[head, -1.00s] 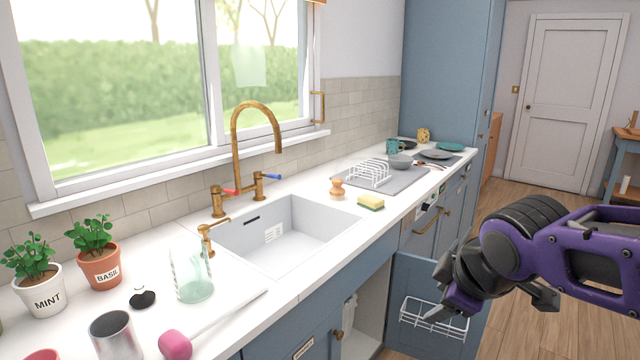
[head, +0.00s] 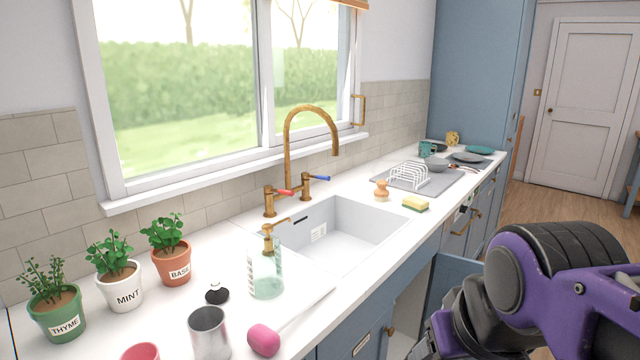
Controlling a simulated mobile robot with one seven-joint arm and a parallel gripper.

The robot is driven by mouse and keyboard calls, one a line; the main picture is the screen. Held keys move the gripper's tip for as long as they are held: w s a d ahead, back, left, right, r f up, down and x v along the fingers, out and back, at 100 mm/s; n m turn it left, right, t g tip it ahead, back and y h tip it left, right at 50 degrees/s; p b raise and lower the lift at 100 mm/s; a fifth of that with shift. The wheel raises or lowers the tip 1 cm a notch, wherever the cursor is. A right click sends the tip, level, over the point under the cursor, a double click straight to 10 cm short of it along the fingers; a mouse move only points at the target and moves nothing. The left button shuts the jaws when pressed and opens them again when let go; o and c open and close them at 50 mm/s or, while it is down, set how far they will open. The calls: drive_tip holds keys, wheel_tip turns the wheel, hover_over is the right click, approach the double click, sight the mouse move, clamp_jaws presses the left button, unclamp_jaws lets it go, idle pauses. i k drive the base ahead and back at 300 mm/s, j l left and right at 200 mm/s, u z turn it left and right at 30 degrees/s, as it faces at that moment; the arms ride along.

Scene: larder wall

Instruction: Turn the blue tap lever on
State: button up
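The blue tap lever (head: 320,177) sits on the right-hand brass valve of the tall tap (head: 288,150), behind the sink, and points to the right. A red lever (head: 283,192) sits on the left-hand valve. My purple and black arm fills the lower right corner in front of the counter, well apart from the tap. The fingers of my gripper are cut off by the bottom edge or hidden, so its opening does not show.
The white sink (head: 350,250) lies below the tap. A glass soap bottle (head: 266,274), a metal cup (head: 209,335), a pink-ended brush (head: 264,340) and potted herbs stand at left. A sponge (head: 416,203), wooden brush (head: 381,190) and dish rack (head: 408,178) are right of the sink.

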sight(305, 175)
drive_tip(key=u, duration=0.35)
drive_tip(key=i+l+u, duration=0.15)
drive_tip(key=u, duration=0.25)
drive_tip(key=i+l+u, duration=0.1)
drive_tip(key=l+u, duration=0.5)
drive_tip(key=l, duration=0.2)
drive_tip(key=i+l+u, duration=0.2)
drive_tip(key=l, duration=0.15)
drive_tip(key=l+u, duration=0.1)
drive_tip(key=l, duration=0.75)
